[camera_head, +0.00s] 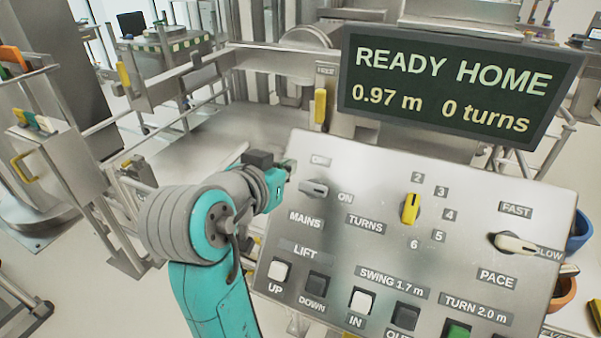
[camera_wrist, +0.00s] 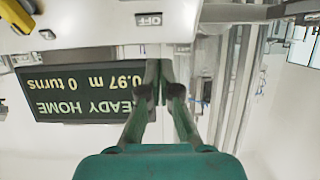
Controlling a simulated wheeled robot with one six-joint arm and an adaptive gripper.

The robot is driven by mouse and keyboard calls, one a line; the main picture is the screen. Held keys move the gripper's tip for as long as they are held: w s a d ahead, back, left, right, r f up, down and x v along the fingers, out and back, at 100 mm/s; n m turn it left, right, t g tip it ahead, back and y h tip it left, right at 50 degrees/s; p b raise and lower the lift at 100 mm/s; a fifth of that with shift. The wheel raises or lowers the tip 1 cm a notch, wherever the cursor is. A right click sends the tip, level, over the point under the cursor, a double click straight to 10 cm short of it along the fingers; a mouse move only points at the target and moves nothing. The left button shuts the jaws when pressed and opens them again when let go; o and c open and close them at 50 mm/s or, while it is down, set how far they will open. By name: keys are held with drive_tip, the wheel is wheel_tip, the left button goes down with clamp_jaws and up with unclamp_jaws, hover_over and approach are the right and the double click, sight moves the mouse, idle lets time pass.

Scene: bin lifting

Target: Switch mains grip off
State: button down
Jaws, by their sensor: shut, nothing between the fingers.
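The mains grip (camera_head: 314,188) is a small grey lever knob at the upper left of the slanted metal panel (camera_head: 385,170). Its lever lies sideways, toward the ON label (camera_head: 345,197). My gripper (camera_head: 287,167) is just up and left of the grip in the head view, partly hidden behind my own wrist. I cannot make out the mains grip in the wrist view.
The display (camera_head: 455,85) above the panel reads READY HOME, 0.97 m, 0 turns. The yellow turns knob (camera_head: 410,208) and the pale pace lever (camera_head: 515,243) are farther right. Lift buttons (camera_head: 279,272) sit below. Metal rails and a platform lie behind.

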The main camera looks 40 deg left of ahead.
hover_over(312, 189)
drive_tip(key=w+a, duration=0.2)
drive_tip(key=a, duration=0.1)
wheel_tip(312, 189, down, 4)
drive_tip(key=shift+w+r, duration=0.15)
drive_tip(key=shift+s+d+f, duration=0.15)
drive_tip(key=shift+s+f, duration=0.8)
drive_tip(key=shift+s+d+f, duration=0.15)
drive_tip(key=shift+s+f, duration=0.3)
drive_tip(key=shift+f, duration=0.1)
